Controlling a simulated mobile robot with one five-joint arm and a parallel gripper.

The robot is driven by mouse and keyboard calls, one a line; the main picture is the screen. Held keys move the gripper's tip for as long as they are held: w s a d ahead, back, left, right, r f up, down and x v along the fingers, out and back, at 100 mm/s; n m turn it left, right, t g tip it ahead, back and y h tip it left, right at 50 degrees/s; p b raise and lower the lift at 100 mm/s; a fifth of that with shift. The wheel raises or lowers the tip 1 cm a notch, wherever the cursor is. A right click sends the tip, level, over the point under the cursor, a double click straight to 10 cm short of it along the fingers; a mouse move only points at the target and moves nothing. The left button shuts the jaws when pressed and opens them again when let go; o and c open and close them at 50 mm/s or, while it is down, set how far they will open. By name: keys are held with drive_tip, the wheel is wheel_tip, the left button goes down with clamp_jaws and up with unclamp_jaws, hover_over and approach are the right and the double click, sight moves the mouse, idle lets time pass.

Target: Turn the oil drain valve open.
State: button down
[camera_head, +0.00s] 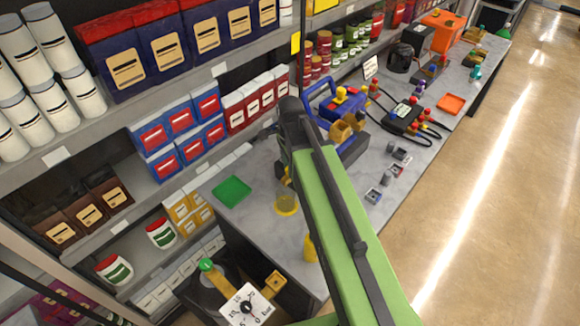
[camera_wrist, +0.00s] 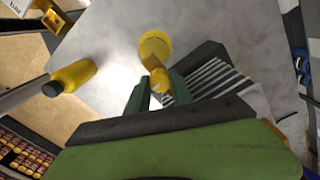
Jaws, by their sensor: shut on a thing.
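My gripper (camera_wrist: 162,86) has its green fingers closed on a small yellow piece (camera_wrist: 160,76) in the wrist view. This piece appears to be the handle of the oil drain valve; its turn angle cannot be told. A round yellow dish (camera_wrist: 155,46) lies just beyond it on the pale counter. The dish also shows in the head view (camera_head: 287,206), left of my green arm. A dark ribbed body (camera_wrist: 215,80), probably the pump, is right of the fingers. In the head view my arm hides the grip and most of this body.
A yellow bottle with a dark cap (camera_wrist: 72,77) stands left of my gripper. A green tray (camera_head: 231,190) lies at the counter's left. A blue device with brass parts (camera_head: 343,118) stands farther back. A gauge (camera_head: 247,306) is in the foreground. The right aisle floor (camera_head: 500,180) is clear.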

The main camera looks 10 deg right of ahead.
drive_tip(key=shift+w+n, duration=0.1)
drive_tip(key=shift+n, duration=0.3)
drive_tip(key=n, duration=0.3)
drive_tip(key=shift+n, duration=0.3)
drive_tip(key=n, duration=0.4)
drive_tip(key=shift+n, duration=0.3)
drive_tip(key=n, duration=0.4)
drive_tip(key=shift+n, duration=2.4)
drive_tip(key=c, duration=1.1)
unclamp_jaws()
